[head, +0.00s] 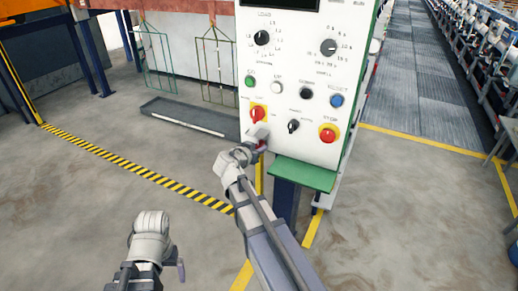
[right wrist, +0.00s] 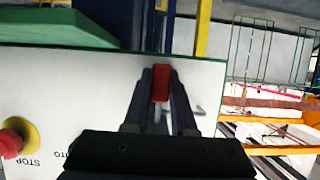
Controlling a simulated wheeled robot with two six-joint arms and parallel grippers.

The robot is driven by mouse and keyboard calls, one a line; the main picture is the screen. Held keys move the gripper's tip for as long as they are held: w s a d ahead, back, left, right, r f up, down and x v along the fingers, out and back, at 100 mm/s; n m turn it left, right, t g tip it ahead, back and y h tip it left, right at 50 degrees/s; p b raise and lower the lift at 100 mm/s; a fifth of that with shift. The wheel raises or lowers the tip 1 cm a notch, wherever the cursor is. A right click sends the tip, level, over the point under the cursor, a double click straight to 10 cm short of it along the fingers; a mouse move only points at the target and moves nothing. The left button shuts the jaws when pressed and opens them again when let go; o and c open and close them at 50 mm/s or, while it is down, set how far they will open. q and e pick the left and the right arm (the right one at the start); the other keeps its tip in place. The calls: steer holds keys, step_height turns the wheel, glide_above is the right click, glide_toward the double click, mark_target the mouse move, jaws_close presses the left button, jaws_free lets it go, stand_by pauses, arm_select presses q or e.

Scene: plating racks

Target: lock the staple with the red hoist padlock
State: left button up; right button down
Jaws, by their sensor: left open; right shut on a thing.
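A red padlock (right wrist: 160,83) is between the two dark fingers of my right gripper (right wrist: 161,92), which is shut on it. Its pale shackle shows below the red body in the right wrist view. In the head view my right gripper (head: 263,138) is at the lower left edge of the panel front, just below the red-and-yellow rotary switch (head: 258,114), with a bit of red at its tip. A thin grey hook shape beside the fingers in the wrist view may be the staple; I cannot be sure. My left gripper (head: 180,268) is low at left, away from the panel, its fingers mostly hidden.
The white control panel (head: 290,75) carries knobs, buttons and a red stop button (head: 327,134). A green ledge (head: 303,174) juts out under it. A grey tray (head: 188,117) lies on the floor behind, below hanging wire racks (head: 213,65). The floor at left is clear.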

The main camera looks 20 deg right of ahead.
steer(key=c, duration=0.7)
jaws_free()
steer(key=shift+o, duration=0.2)
steer(key=shift+a, duration=0.1)
steer(key=p+v, duration=0.3)
steer(key=v, duration=0.4)
steer(key=shift+s+a+r, duration=0.2)
steer(key=shift+s+a, duration=0.05)
